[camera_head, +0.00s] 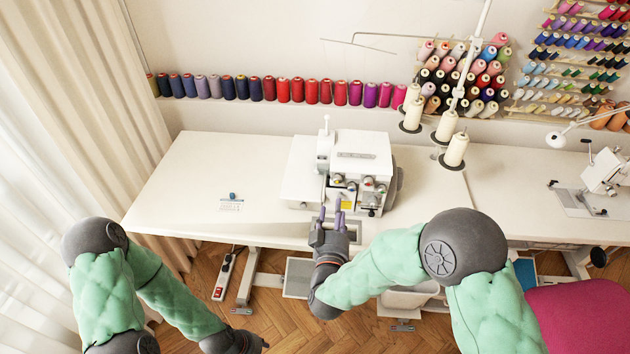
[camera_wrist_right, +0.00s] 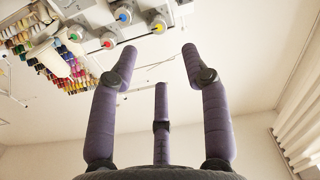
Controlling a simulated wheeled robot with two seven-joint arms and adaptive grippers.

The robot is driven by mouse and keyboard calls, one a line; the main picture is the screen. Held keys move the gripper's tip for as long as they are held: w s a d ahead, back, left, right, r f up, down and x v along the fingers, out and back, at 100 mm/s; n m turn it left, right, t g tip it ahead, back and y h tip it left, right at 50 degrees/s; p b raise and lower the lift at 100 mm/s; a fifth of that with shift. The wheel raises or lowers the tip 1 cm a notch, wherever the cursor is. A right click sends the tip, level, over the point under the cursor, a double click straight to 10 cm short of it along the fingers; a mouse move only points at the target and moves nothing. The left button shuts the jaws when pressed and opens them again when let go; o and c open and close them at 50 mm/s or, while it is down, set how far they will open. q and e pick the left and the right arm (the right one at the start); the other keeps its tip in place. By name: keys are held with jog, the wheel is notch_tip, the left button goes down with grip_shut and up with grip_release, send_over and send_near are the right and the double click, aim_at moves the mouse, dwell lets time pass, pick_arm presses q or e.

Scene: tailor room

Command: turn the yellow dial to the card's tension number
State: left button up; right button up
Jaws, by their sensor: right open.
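The white overlock machine (camera_head: 362,150) stands on the white table, with a row of coloured dials on its front. The yellow dial (camera_head: 338,178) appears to be the leftmost in the head view; it shows more clearly in the right wrist view (camera_wrist_right: 158,26). Its number is too small to read. A small card (camera_head: 231,205) lies on the table left of the machine, its writing unreadable. My right gripper (camera_head: 331,214) is open and empty in front of and below the dials, apart from them. In the wrist view its fingers (camera_wrist_right: 160,70) are spread. My left gripper (camera_head: 257,343) is low at the bottom edge, its fingers unclear.
A small blue object (camera_head: 232,195) sits at the card. Cream thread cones (camera_head: 446,126) stand on holders behind the machine at right. A second sewing machine (camera_head: 605,175) is on the right table. A pink chair (camera_head: 580,315) is lower right. The left tabletop (camera_head: 190,185) is mostly clear.

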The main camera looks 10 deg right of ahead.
aim_at(337, 182)
jog(key=b+x, duration=0.2)
jog(key=x, duration=0.8)
jog(key=shift+w+d, duration=0.15)
jog(key=shift+w, duration=0.2)
grip_shut()
